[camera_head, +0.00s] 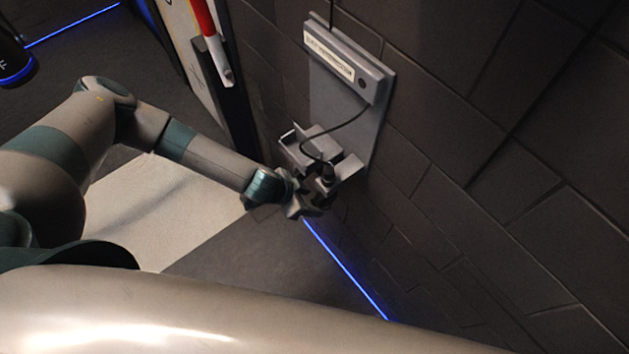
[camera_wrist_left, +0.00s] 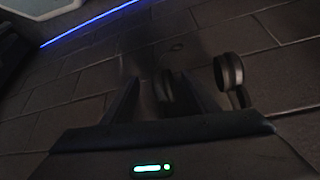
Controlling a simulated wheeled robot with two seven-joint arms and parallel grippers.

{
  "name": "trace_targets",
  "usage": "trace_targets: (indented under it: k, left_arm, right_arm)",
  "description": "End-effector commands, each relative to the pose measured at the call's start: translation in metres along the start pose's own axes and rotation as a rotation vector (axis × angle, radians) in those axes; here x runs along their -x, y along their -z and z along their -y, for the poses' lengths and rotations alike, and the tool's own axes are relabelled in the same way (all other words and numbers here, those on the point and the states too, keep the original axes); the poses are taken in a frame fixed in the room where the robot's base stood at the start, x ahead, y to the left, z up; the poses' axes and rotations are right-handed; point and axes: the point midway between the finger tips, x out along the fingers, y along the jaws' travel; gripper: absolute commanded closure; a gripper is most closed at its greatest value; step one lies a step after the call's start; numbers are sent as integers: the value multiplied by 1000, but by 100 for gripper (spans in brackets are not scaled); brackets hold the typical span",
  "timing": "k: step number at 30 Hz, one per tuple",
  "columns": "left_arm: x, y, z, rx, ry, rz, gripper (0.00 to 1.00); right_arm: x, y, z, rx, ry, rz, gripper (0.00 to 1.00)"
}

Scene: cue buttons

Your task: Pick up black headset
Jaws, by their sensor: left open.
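The black headset (camera_head: 327,174) hangs at the holder (camera_head: 348,168) on the wall panel, small and partly hidden by my left gripper (camera_head: 308,200). In the left wrist view, one round dark ear cup of the headset (camera_wrist_left: 229,71) shows to the right of the fingers. A second dark round shape, seemingly the other cup, shows dimly between the open fingers of my left gripper (camera_wrist_left: 163,98). I cannot tell whether the fingers touch it. My right gripper is out of view.
A grey wall panel (camera_head: 340,105) with a label carries the holder, and a thin dark cable loops down it. The dark tiled wall (camera_head: 480,170) lies close behind. A red and white object (camera_head: 212,45) hangs to the left. The floor below looks clear.

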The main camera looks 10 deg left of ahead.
Motion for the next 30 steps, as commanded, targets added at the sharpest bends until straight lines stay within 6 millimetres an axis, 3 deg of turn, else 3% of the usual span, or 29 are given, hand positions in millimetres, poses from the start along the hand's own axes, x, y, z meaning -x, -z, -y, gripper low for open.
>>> trace_targets:
  k: [6, 15, 30]
  left_arm:
    - [-11, 24, 0, -4, 0, -1, 46]
    - [-39, 20, 0, 1, 0, 0, 46]
    - [-41, 20, 0, 1, 0, 0, 46]
  right_arm:
    - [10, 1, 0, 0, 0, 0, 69]
    - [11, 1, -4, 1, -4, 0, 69]
    - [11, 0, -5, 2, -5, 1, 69]
